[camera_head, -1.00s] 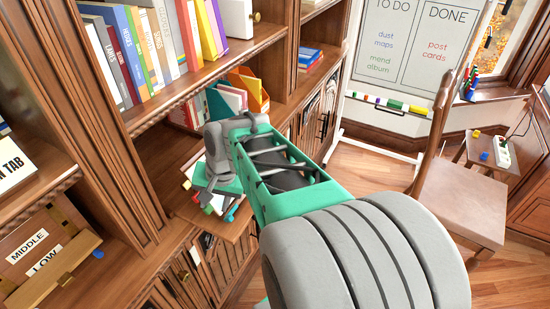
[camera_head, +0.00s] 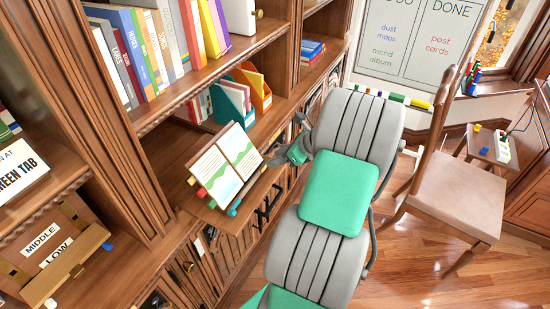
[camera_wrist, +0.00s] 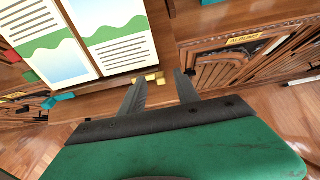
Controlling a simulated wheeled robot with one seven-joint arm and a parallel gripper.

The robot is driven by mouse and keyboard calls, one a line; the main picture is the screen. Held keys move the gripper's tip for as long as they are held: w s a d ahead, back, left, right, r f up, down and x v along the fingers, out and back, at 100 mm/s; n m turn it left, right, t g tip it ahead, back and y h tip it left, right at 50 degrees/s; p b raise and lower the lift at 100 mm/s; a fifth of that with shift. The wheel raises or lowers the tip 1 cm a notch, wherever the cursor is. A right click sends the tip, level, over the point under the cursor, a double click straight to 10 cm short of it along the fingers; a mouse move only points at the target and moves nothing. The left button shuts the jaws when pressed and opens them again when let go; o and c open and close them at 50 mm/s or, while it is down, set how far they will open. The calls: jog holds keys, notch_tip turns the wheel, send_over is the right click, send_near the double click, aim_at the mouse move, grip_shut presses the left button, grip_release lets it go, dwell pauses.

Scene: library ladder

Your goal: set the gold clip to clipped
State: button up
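An open book (camera_head: 228,165) with a green band across each page lies tilted on a pull-out shelf, with coloured tabs at its lower edge. It fills the upper left of the wrist view (camera_wrist: 110,30). Small gold pieces (camera_wrist: 151,78), which look like the gold clip, sit on the wood by the book's near edge; whether the clip is clipped is too small to tell. My gripper (camera_wrist: 160,76) is open and empty, its fingertips apart near the gold pieces. In the head view my gripper (camera_head: 280,158) is just right of the book.
Book shelves (camera_head: 190,85) rise behind, with a teal file holder (camera_head: 230,102) and an orange one (camera_head: 258,92). A cabinet with a yellow label (camera_wrist: 245,40) is at right in the wrist view. A wooden chair (camera_head: 455,195) stands right of my arm; floor is free between.

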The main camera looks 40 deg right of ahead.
jog(key=shift+w+a+f, duration=0.15)
jog(key=shift+w+f, duration=0.3)
jog(key=shift+f, duration=0.05)
jog(key=shift+c, duration=0.5)
grip_shut()
